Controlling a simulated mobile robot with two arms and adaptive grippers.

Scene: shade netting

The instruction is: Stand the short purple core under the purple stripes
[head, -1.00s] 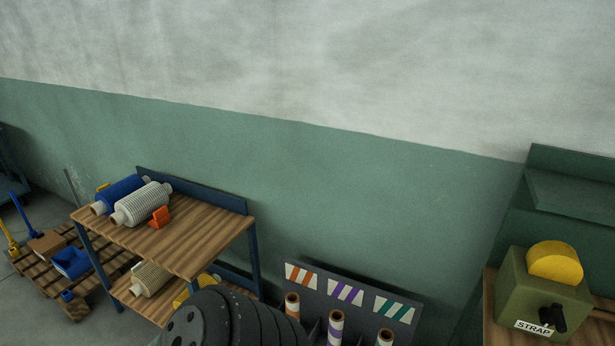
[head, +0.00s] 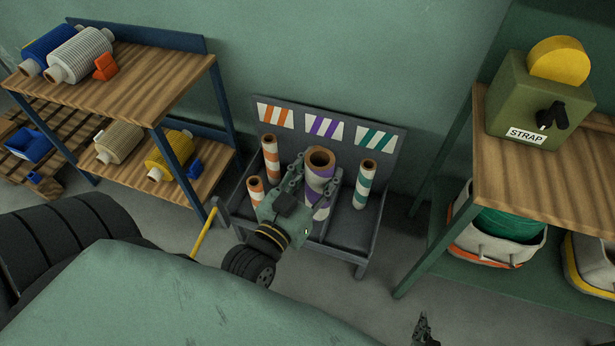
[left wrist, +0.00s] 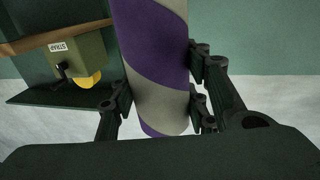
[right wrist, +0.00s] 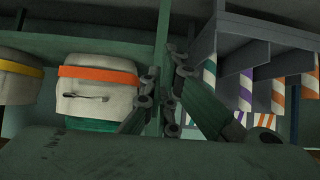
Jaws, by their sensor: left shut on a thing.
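A purple-and-white striped core (head: 320,163) is gripped by my left gripper (head: 307,182) over the middle of the grey rack (head: 342,240). It looks about upright, with its brown open end up; whether its foot touches the rack is hidden. In the left wrist view the core (left wrist: 160,60) sits between the two fingers. The purple stripes label (head: 323,127) is on the rack's back panel, just behind the core. A purple core (right wrist: 245,90) also shows in the rack in the right wrist view. My right gripper (right wrist: 162,85) looks shut and empty, low at the right.
Orange cores, tall (head: 270,158) and short (head: 255,190), stand in the rack's left bay. A teal core (head: 364,185) stands in the right bay, with bare floor in front of it. A wooden shelf (head: 120,85) is left, a strap-box table (head: 560,185) right.

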